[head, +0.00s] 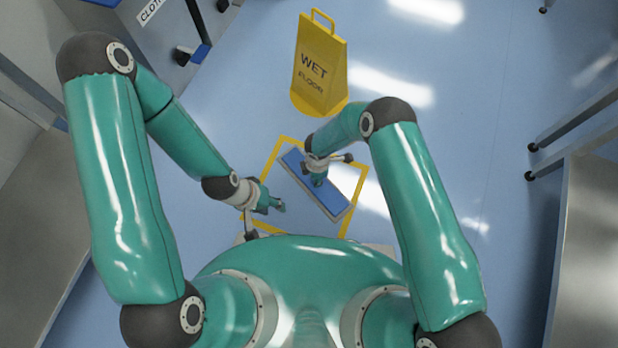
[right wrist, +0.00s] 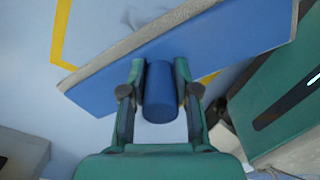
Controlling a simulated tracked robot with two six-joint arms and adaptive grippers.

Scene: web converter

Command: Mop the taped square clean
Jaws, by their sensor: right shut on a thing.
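The taped square (head: 352,210) is a yellow outline on the blue floor, partly hidden by my body and arms. A flat mop (head: 330,197) with a blue top and grey pad edge lies inside the square, slanting down to the right. My right gripper (head: 317,180) is at the mop's middle. In the right wrist view, its fingers (right wrist: 160,75) are shut around the mop's short blue handle (right wrist: 161,95). A faint grey smudge (right wrist: 135,18) shows on the floor beside the pad. My left gripper (head: 277,205) hangs empty near the square's left side; its finger gap is too small to judge.
A yellow wet floor sign (head: 320,68) stands just beyond the square. A cabinet or bench stands at the left, a metal table (head: 590,240) at the right with castered legs. Floor between is clear.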

